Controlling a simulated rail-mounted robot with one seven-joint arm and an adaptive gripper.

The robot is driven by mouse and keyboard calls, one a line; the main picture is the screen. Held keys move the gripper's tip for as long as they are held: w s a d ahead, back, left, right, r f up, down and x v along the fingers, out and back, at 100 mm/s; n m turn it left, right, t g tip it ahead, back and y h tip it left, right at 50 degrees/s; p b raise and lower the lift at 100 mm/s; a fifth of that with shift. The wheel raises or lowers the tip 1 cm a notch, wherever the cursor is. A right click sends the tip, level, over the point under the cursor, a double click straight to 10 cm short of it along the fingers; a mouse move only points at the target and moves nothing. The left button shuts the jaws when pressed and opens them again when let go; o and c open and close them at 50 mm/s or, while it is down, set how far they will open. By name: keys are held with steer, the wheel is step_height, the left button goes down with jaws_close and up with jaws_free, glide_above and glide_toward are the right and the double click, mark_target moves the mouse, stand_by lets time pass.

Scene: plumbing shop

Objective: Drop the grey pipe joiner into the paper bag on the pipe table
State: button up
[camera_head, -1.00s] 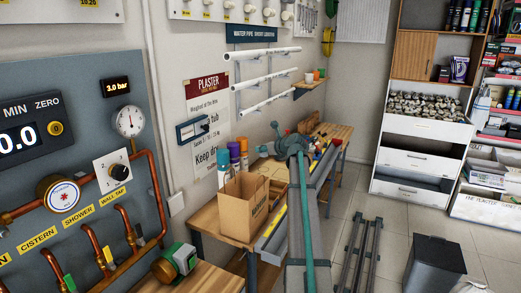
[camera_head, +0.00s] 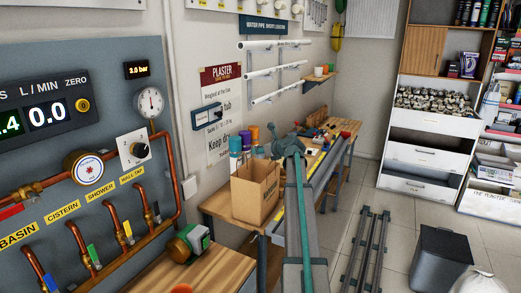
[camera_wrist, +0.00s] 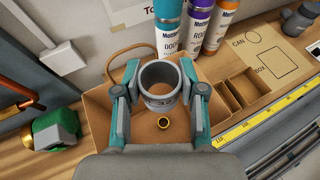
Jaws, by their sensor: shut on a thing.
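My gripper (camera_wrist: 160,90) is shut on the grey pipe joiner (camera_wrist: 160,103), a short open ring, with one finger on each side of it. The joiner is held above the brown paper bag (camera_wrist: 97,118), whose sides show around it in the wrist view. In the head view the bag (camera_head: 253,196) stands upright on the pipe table (camera_head: 222,207), with my gripper (camera_head: 262,151) near and above its top. The joiner cannot be made out there.
Several capped cans (camera_wrist: 200,25) stand behind the bag, close to it. A divided cardboard box (camera_wrist: 240,92) and a yellow rule (camera_wrist: 245,127) lie to its right in the wrist view. A valve with a green body (camera_wrist: 57,130) is at left.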

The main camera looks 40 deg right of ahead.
steer(key=shift+f, duration=0.7)
steer(key=o, duration=1)
steer(key=shift+s, duration=0.1)
steer(key=v, duration=1.1)
steer(key=shift+s+r, duration=0.25)
steer(key=shift+s, duration=0.1)
